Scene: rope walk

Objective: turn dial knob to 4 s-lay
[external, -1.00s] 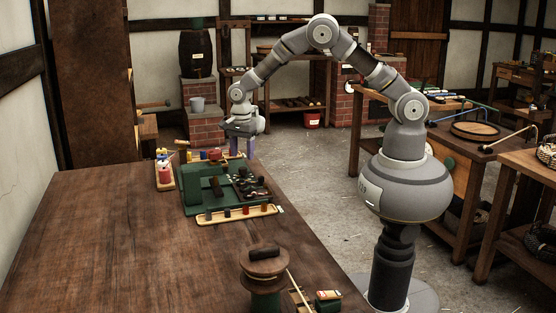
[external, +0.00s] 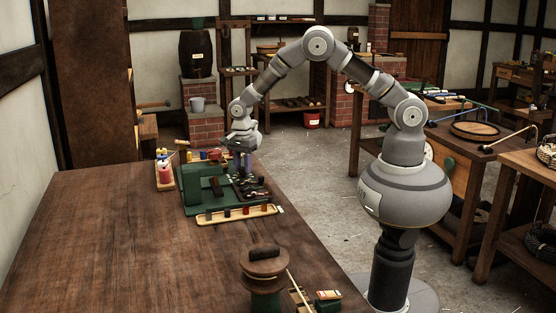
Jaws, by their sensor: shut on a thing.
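A green machine (external: 203,184) stands on the wooden table. A dark panel (external: 259,193) with several small knobs and fittings is on its right side. My gripper (external: 245,170) points down over the far part of this panel. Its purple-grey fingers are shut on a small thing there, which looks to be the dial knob. The fingers hide the knob, and the dial's markings and setting are too small to read from here.
A wooden reel (external: 263,270) stands near the table's front. The table's left part is clear.

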